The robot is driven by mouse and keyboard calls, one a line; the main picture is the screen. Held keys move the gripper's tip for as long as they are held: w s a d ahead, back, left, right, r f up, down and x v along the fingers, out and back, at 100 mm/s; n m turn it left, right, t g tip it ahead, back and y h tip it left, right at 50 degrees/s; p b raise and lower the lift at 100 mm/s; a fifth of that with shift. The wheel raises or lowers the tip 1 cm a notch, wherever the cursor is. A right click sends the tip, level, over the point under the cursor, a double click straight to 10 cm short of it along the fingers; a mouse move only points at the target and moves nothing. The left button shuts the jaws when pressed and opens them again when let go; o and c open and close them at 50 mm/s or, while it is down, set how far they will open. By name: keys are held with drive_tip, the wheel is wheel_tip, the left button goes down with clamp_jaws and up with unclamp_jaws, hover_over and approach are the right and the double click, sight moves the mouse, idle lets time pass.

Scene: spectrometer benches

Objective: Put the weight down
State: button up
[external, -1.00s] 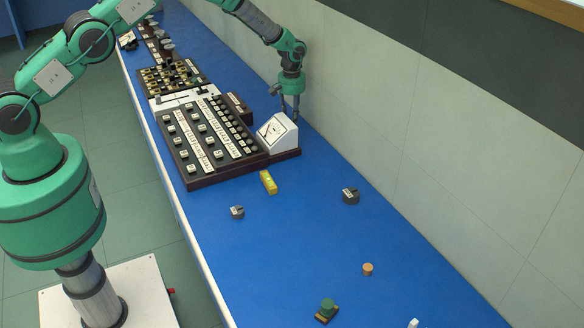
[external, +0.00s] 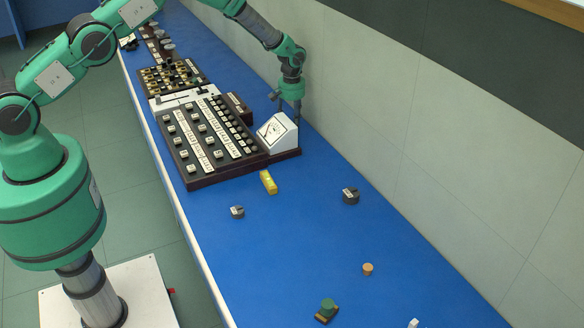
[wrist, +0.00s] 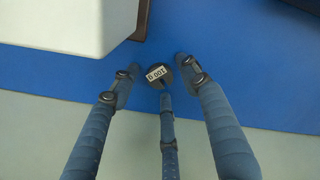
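The weight (wrist: 158,76) is a small dark round piece with a white number label. In the wrist view it sits over the blue bench top, between the fingertips of my gripper (wrist: 156,76). The three fingers are spread, with visible gaps between the weight and the left and right fingers. The lower finger's tip is close to the weight's edge; I cannot tell if it touches. In the external view my gripper (external: 291,115) points down behind the white meter, near the wall. The weight is hidden there.
The white meter box (external: 277,133) stands right beside my gripper; its corner also shows in the wrist view (wrist: 65,22). The wall (external: 345,130) is close on the other side. Two dark labelled pieces (external: 237,211) (external: 350,196) and a yellow block (external: 268,182) lie on the open bench.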

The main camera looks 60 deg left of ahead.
drive_tip(key=shift+r, duration=0.1)
wheel_tip(320, 180, up, 12)
idle(0.8)
drive_tip(key=shift+r, duration=0.15)
idle(0.6)
